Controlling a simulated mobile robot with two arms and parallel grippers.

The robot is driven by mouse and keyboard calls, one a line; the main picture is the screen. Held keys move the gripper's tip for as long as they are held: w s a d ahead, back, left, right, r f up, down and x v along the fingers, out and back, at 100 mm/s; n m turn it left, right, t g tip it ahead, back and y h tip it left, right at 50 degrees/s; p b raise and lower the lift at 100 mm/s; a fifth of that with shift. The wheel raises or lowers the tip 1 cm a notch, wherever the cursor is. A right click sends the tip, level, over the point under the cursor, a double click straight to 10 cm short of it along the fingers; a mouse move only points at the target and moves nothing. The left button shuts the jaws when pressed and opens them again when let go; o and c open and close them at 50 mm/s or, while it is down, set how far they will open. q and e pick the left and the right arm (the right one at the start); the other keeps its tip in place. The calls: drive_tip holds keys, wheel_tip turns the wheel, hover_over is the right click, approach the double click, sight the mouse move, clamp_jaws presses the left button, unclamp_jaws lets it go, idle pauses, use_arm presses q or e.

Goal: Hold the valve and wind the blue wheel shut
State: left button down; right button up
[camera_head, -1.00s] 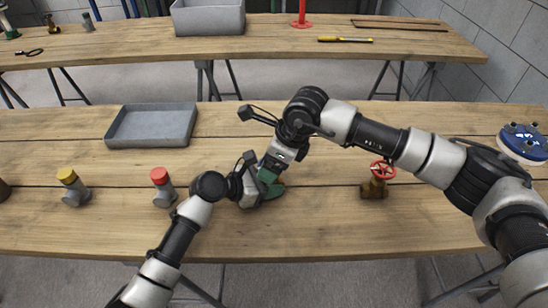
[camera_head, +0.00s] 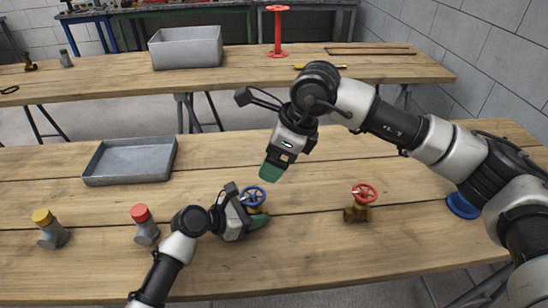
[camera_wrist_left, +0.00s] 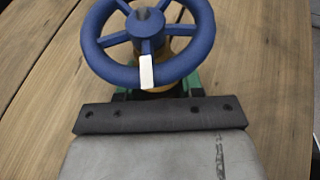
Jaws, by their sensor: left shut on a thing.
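The blue wheel (camera_head: 253,196) sits on top of a brass valve (camera_head: 257,210) on the near table. In the left wrist view the wheel (camera_wrist_left: 108,65) shows large, with a white mark on the spoke and rim towards my gripper. A bit of the brass body (camera_wrist_left: 178,48) shows beneath it. My left gripper (camera_head: 258,220) is shut on the valve's body, below the wheel; its green fingers hide much of the body. My right gripper (camera_head: 272,171) is above and behind the wheel, apart from it, green fingertips pointing down. I cannot tell whether it is open.
A brass valve with a red wheel (camera_head: 360,203) stands to the right. A blue round part (camera_head: 462,205) lies farther right, partly behind my right arm. Grey fittings with a red cap (camera_head: 141,213) and a yellow cap (camera_head: 42,216) stand left. A grey tray (camera_head: 130,160) lies behind them.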

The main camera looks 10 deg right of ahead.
use_arm(q)
drive_tip(key=c, duration=0.6)
unclamp_jaws()
